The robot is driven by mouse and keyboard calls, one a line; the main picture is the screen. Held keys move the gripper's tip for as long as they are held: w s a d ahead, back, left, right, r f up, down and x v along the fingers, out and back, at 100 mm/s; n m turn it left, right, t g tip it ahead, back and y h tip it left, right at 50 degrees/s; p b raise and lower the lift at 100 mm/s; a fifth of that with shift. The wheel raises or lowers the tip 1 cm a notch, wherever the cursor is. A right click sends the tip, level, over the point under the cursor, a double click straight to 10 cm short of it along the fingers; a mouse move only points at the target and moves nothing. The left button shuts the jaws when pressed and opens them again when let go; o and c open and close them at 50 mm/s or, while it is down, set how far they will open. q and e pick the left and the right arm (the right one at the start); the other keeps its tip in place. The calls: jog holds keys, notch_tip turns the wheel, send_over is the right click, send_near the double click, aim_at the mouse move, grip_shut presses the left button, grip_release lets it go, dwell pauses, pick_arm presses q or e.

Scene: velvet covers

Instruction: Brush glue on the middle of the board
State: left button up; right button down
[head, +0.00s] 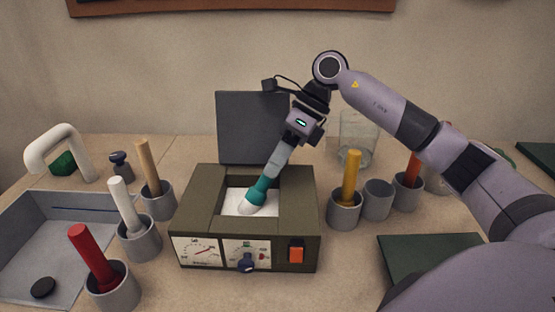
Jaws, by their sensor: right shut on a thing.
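My right gripper (278,160) reaches down from the right and is shut on a teal brush (262,187). The brush is tilted, and its pale tip (247,208) is at the white opening of an olive box (190,212) with dials, a knob and an orange switch. I cannot tell whether the tip touches the white surface. A dark green flat board (410,250) lies on the table at the front right, partly covered by my right arm. Which board the task names is not clear. My left gripper is not in view.
One grey cup (378,199) looks empty. A grey tray (40,220) is at left. A dark panel (245,125) and glass jar (358,137) stand behind.

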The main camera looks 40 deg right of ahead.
jog(key=shift+f, duration=0.15)
jog(key=shift+r+p, duration=2.9)
jog(key=shift+r, duration=0.75)
jog(key=shift+f, duration=0.1)
